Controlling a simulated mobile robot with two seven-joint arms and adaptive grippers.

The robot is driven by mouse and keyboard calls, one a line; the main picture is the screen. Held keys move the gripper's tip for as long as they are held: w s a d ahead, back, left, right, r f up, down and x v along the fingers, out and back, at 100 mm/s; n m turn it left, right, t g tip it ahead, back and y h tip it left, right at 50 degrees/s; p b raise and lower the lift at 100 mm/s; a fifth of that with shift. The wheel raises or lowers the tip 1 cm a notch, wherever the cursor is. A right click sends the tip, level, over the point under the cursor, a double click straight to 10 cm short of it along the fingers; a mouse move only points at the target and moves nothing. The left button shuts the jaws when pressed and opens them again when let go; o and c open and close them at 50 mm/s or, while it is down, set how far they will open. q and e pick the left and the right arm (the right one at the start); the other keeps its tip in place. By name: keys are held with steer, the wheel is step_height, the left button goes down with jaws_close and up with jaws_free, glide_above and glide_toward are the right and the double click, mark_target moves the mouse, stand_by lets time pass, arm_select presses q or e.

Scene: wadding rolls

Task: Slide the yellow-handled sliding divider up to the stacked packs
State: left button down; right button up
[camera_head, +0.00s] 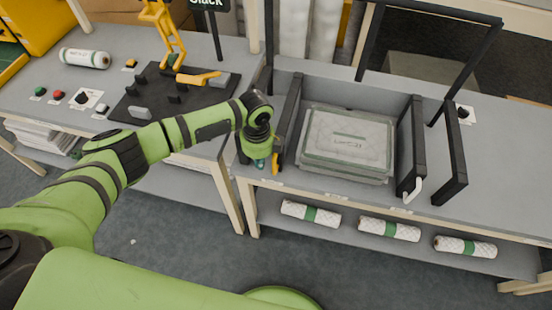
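The stacked packs (348,137), pale and clear-wrapped, lie flat in the grey bay on the bench. The divider with the yellow handle (276,163) is a dark upright panel (291,108) on the left of the packs, with a narrow gap between panel and packs. My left gripper (260,164) points down at the front end of this divider, right beside the yellow handle. My own wrist hides most of its fingers, so I cannot tell whether they are open or touch the handle. My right gripper is out of view.
A second dark divider with a white handle (413,191) stands right of the packs, near a black frame (456,165). Wrapped rolls (311,213) lie on the lower shelf. Left are a black fixture board (168,97) and buttons (58,94). The bench's right end is mostly clear.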

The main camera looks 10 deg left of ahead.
mark_target(273, 165)
arm_select(q)
steer(key=shift+s+d, duration=0.15)
steer(key=shift+d, duration=3.05)
steer(key=shift+a, duration=0.15)
steer(key=shift+a+p, duration=0.5)
steer(key=shift+a, duration=0.65)
step_height(273, 165, up, 9)
steer(key=p, duration=0.8)
steer(key=shift+r+p, duration=0.1)
steer(key=shift+p, duration=0.25)
